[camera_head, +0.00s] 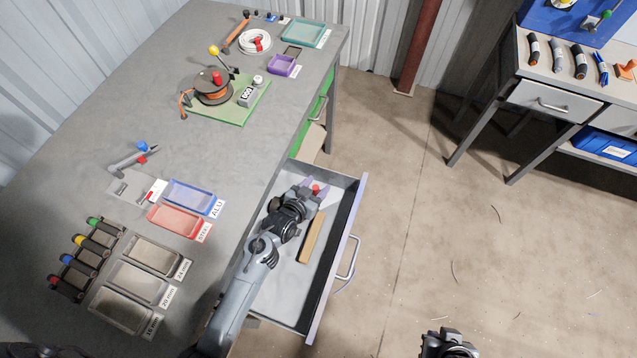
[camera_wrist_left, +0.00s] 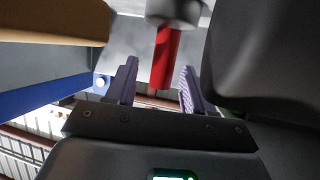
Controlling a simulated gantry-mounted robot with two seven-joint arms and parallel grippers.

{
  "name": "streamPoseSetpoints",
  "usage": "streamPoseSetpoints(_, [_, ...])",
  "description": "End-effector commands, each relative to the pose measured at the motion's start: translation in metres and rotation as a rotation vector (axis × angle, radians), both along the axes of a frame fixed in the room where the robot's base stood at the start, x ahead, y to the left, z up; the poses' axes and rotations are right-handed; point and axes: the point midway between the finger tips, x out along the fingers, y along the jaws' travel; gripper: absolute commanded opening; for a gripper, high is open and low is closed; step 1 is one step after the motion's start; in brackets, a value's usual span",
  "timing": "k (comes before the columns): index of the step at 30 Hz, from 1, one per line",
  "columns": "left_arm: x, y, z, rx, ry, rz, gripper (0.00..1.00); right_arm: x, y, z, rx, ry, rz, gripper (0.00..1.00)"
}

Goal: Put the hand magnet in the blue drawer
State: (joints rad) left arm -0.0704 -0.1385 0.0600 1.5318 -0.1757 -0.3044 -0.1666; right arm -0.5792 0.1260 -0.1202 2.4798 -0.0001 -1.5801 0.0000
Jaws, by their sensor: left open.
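The hand magnet shows as a red handle (camera_head: 316,189) at the far end of the open blue drawer (camera_head: 290,292). In the left wrist view its red handle (camera_wrist_left: 165,58) hangs from a grey round head, between my purple fingertips. My left gripper (camera_head: 314,187) reaches down into the drawer and is open, its fingers on either side of the handle. I cannot tell whether the magnet rests on the drawer floor. The drawer front also shows as a blue strip in the left wrist view (camera_wrist_left: 45,99). My right gripper (camera_head: 447,345) is only partly in view at the bottom edge.
A wooden block (camera_head: 312,238) lies in the drawer beside my left arm; it also shows in the wrist view (camera_wrist_left: 50,22).

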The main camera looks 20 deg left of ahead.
Motion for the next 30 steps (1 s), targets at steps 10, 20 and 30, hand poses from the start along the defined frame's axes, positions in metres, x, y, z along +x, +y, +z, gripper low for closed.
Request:
streamPoseSetpoints(10, [-0.044,0.007,0.019,0.001,0.002,-0.001,0.53,0.0,0.0,0.014,0.002,-0.001,-0.002,0.0])
streamPoseSetpoints(20, [-0.052,0.008,0.022,0.0,0.0,-0.001,0.53,0.0,0.002,0.015,0.008,-0.001,-0.006,0.0])
streamPoseSetpoints(30, [-0.052,0.009,0.025,0.0,0.0,-0.001,0.53,0.0,0.002,0.017,0.009,0.0,-0.006,0.0])
